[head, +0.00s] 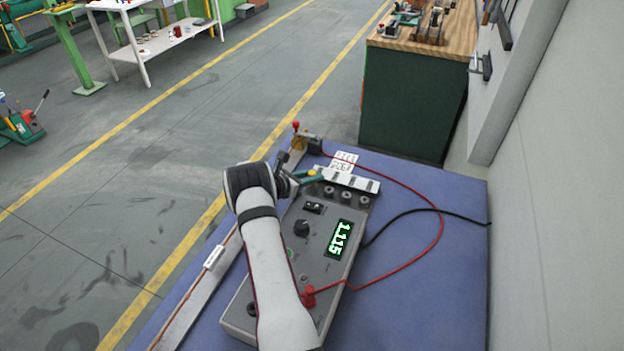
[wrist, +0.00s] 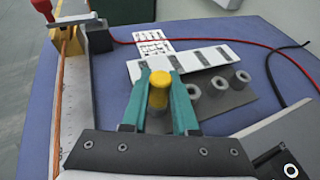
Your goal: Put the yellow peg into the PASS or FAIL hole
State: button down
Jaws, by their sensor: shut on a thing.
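The yellow peg (wrist: 158,92) is upright between the teal fingers of my gripper (wrist: 160,108) in the wrist view. My gripper is shut on it; the fingers also show in the head view (head: 311,178), near the far end of the grey meter box. A row of grey round sockets with holes (wrist: 218,87) stands just right of the peg in the wrist view. It shows in the head view too (head: 345,194). A white strip with dark rectangles (wrist: 200,57) lies behind the sockets. I cannot read any PASS or FAIL marking. The peg's lower end is hidden.
A red lead (head: 437,215) and a black lead (head: 400,216) run across the blue table (head: 420,290). A clamp with a red knob (head: 305,143) stands at the far left. A printed card (head: 343,161) lies behind the strip. The table's right side is mostly clear.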

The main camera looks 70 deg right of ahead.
aim_at(313, 173)
dwell(0.3)
notch_tip(313, 173, up, 4)
jog(key=shift+s+r, duration=0.15)
jog(key=shift+r, duration=0.05)
jog(key=s+r, duration=0.2)
jog(key=s, duration=0.5)
jog(key=s+r, duration=0.3)
jog(key=s, duration=0.5)
jog(key=shift+s, duration=0.3)
jog(key=shift+f, duration=3)
jog(key=shift+f, duration=1.1)
